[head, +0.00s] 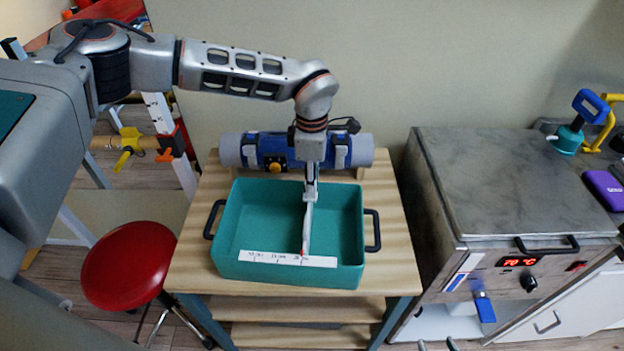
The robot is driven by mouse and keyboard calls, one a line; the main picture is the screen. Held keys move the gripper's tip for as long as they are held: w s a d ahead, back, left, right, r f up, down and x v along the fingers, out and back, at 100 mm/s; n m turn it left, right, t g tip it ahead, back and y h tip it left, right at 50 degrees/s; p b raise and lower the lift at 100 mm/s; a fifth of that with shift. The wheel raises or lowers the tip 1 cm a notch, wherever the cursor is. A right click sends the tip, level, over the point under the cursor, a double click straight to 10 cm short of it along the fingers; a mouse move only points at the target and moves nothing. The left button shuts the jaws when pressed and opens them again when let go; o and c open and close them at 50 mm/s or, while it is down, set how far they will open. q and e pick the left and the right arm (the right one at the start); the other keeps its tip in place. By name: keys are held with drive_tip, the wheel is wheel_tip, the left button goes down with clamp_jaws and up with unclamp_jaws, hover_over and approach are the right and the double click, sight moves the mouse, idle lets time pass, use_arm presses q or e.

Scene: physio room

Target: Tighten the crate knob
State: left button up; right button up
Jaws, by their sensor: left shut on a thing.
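The teal crate (230,255) stands on the wooden table, with a black handle at each side and a white marked strip (260,258) along its front. My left gripper (310,196) reaches down over the crate and is shut on a thin pale upright piece (306,228) that runs down toward the front wall. A small red spot shows at the piece's lower end; I cannot tell whether it is a knob. My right gripper (436,346) shows only as two fingertips, apart, at the bottom edge.
A blue-grey roll (355,150) with a yellow-and-black knob (276,166) lies behind the crate on the table (190,262). A red stool (128,265) stands left. A metal heater cabinet (510,180) reading 70 °C stands right. The crate looks otherwise empty.

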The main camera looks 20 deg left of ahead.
idle(0.5)
use_arm(q)
drive_tip(key=o, duration=0.9)
drive_tip(key=shift+c, duration=0.2)
drive_tip(key=shift+o, duration=1.3)
drive_tip(key=shift+r, duration=0.15)
wheel_tip(320, 180, up, 12)
drive_tip(key=shift+s+f, duration=0.15)
drive_tip(key=shift+f, duration=0.05)
